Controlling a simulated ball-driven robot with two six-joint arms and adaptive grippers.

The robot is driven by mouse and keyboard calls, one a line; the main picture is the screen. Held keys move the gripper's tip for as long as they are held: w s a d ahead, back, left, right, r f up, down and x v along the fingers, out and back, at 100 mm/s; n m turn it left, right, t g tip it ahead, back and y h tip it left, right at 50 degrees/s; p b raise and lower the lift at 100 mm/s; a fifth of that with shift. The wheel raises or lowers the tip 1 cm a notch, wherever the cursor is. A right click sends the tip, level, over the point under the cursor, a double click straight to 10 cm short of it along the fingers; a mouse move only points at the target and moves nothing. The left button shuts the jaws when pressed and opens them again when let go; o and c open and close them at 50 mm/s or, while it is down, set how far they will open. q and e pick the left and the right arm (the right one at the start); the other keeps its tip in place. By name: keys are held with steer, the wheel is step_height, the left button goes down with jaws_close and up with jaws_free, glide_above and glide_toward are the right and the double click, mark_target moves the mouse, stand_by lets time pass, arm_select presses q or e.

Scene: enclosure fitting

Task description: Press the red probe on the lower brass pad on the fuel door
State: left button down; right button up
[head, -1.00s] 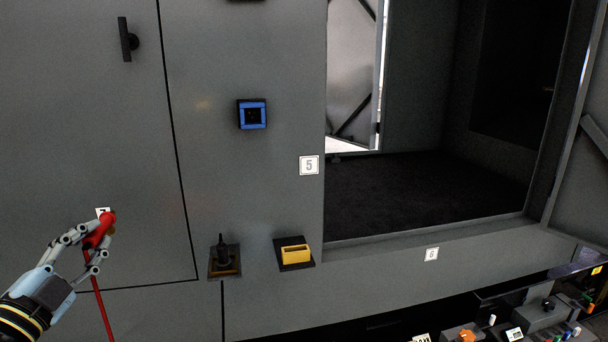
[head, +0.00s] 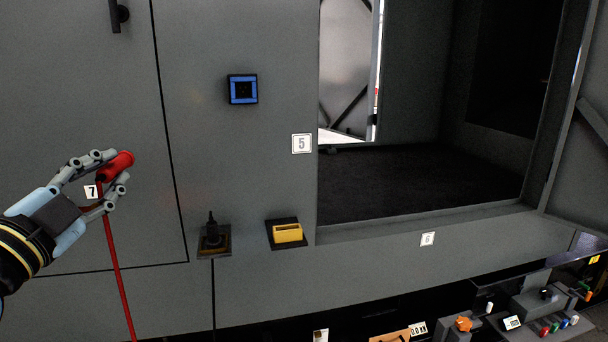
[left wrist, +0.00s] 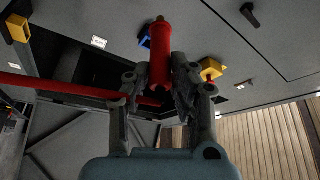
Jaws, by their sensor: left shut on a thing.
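The fuel door appears to be the grey panel (head: 60,110) at the left of the head view, bounded by a dark seam, with a black handle (head: 119,15) near its top. My left gripper (head: 120,178) is shut on the red probe (head: 119,165), in front of the door's lower part. The probe also shows in the left wrist view (left wrist: 161,45), standing up between the fingers. I cannot tell whether its tip touches anything. I cannot make out the lower brass pad clearly; the hand covers part of that area. My right gripper is not in view.
A red cable (head: 118,265) hangs from the probe. A label 7 (head: 91,191) sits beside the hand. Right of the door are a blue-framed socket (head: 243,89), a black lever (head: 212,235) and a yellow block (head: 287,233). An open compartment (head: 420,185) lies farther right.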

arm_select(q)
steer(key=s+d+r+m+h+b, duration=0.2)
steer(key=s+d+r+h+b, duration=0.1)
steer(key=s+d+r, duration=0.2)
steer(key=shift+s+d+g+b, duration=0.35)
steer(key=shift+s+d, duration=0.3)
steer(key=shift+d, duration=0.3)
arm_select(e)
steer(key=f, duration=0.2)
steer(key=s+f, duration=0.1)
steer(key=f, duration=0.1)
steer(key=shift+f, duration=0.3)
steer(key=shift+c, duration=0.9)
arm_select(q)
steer(key=shift+a, duration=0.1)
